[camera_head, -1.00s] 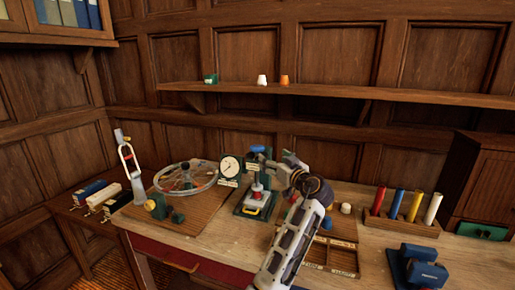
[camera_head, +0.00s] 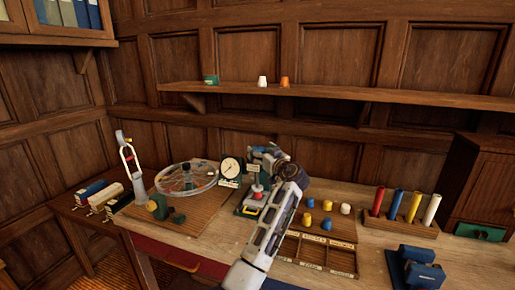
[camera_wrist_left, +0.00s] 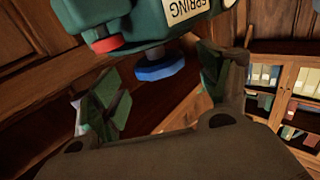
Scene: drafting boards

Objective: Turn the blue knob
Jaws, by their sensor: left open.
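The blue knob (camera_wrist_left: 160,70) is a ribbed disc on a short stem on a green device (camera_wrist_left: 150,22) labelled "SPRING", seen in my left wrist view. The device also has a red part (camera_wrist_left: 105,44). My left gripper (camera_wrist_left: 168,88) is open, with its green-padded fingers to either side of the knob. The knob appears between them, with no clear contact. In the head view the green device stands on the bench, and my left gripper (camera_head: 262,160) is at its upper part, partly covering it. The knob cannot be clearly made out there. My right gripper is not in view.
A dial gauge (camera_head: 230,169) and a spoked wheel (camera_head: 187,179) stand close left of the device. Several small yellow, blue and white pieces lie near a sectioned wooden tray (camera_head: 316,249). A rack of coloured cylinders (camera_head: 400,224) is at right. A shelf (camera_head: 330,94) runs above.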

